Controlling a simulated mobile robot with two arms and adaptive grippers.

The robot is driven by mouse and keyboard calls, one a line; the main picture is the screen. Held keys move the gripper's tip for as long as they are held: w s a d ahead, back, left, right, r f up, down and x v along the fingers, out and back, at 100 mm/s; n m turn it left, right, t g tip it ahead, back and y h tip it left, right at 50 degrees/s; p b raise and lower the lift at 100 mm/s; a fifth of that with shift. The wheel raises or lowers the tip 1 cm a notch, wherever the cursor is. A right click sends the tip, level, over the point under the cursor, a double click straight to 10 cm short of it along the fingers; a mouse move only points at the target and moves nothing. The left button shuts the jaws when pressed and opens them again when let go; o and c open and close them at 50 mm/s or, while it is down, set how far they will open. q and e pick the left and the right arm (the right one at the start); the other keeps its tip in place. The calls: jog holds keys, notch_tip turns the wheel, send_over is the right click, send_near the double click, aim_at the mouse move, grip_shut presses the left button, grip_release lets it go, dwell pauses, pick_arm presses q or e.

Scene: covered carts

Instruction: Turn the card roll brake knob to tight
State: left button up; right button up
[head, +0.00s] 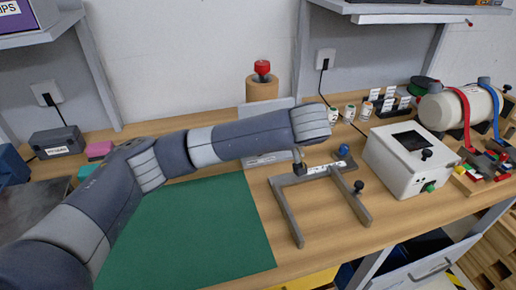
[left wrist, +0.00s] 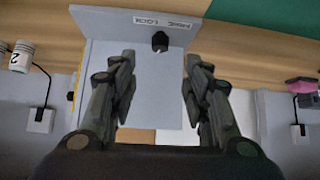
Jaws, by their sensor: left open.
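In the head view, a brown card roll (head: 262,90) stands upright at the back of the bench with a red knob (head: 262,68) on top. My left arm reaches across in front of it. My left gripper (left wrist: 158,82) shows in the left wrist view, open and empty between its two dark fingers. In the head view it is hidden behind my wrist. Beyond the fingertips, the wrist view shows a grey panel with a lettered plate and a black knob (left wrist: 160,41). I cannot make out the red knob or its setting marks there. My right gripper is not in view.
A green mat (head: 195,235) lies on the bench below my arm. A grey frame (head: 290,215) with dark knobs, a white box (head: 405,160) and small jars (head: 350,113) stand to the right.

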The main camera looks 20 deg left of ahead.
pick_arm(q)
jog(key=p+x, duration=0.1)
jog(key=x, duration=0.4)
jog(key=shift+w+a+f, duration=0.1)
jog(key=shift+a+f, duration=0.05)
jog(key=shift+f, duration=0.05)
jog(key=x, duration=0.3)
jog(key=shift+w+a+f, duration=0.1)
jog(key=shift+w+f, duration=0.15)
jog(key=shift+w+a+f, duration=0.2)
jog(key=shift+w+f, duration=0.05)
jog(key=shift+f, duration=0.1)
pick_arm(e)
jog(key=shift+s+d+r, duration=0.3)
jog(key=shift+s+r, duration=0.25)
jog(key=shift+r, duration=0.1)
pick_arm(q)
jog(key=c, duration=0.9)
grip_shut()
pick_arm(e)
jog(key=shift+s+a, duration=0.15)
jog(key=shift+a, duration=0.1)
